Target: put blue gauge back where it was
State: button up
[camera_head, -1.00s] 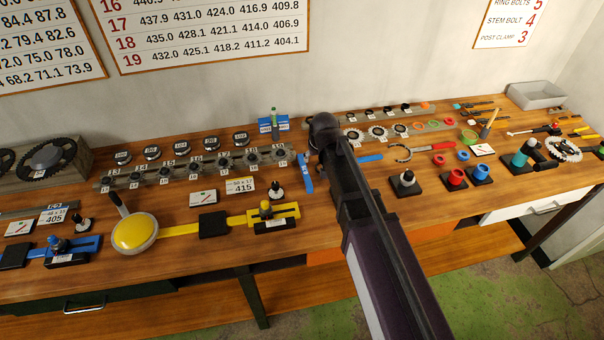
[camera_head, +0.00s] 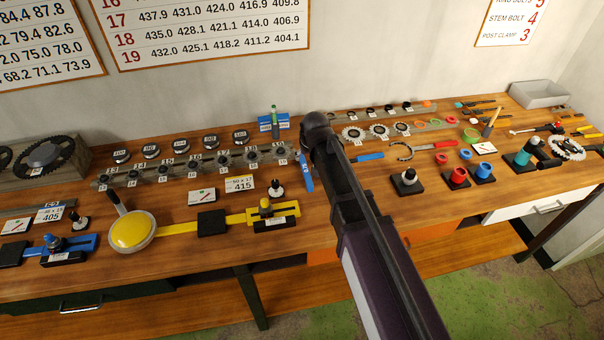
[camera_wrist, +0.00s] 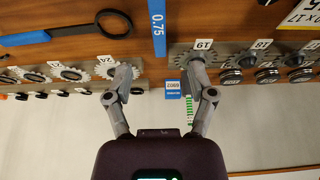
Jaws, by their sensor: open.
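A flat blue gauge marked 0.75 (camera_head: 307,172) lies on the bench just left of my arm, at the right end of the cog rack. In the wrist view the blue gauge (camera_wrist: 157,20) comes in from the top edge, in line with the gap between my fingers and apart from them. My gripper (camera_wrist: 157,76) is open with nothing between its fingers. In the head view my arm hides the gripper.
The numbered cog rack (camera_head: 195,165) stands left of the gauge. A blue-handled tool (camera_head: 369,156) lies to its right. A yellow slide tool (camera_head: 270,215) and a blue one (camera_head: 70,244) lie nearer the front. A small blue box (camera_head: 273,123) stands behind.

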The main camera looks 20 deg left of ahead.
aim_at(305, 169)
jog(key=shift+b+x, duration=2.8)
jog(key=shift+x, duration=0.55)
jog(key=shift+f, duration=0.1)
jog(key=shift+b+x, duration=2.4)
jog(key=shift+x, duration=0.1)
jog(key=shift+d, duration=0.1)
jog(key=shift+c, duration=0.2)
grip_shut()
